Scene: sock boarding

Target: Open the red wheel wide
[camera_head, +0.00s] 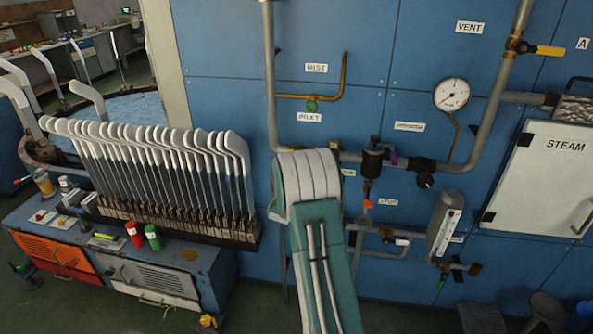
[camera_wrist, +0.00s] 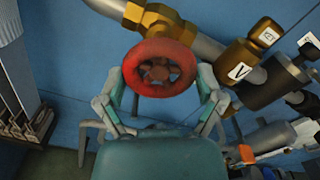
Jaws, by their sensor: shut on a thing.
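The red wheel (camera_wrist: 159,68) shows in the wrist view, a round handwheel with a spoked centre, in front of a brass fitting on a pipe. My gripper (camera_wrist: 161,88) has one teal and grey finger on each side of the wheel's rim and is shut on it. The wheel's lower edge sits just above my gripper's body. In the head view my own white and teal arm covers the spot where the wheel is, so neither the wheel nor the fingertips show there. How far the wheel is turned cannot be told.
In the head view, a grey pipe (camera_head: 270,75) runs down to the arm, a gauge (camera_head: 451,94) is at right, and a rack of white boards (camera_head: 165,165) stands left.

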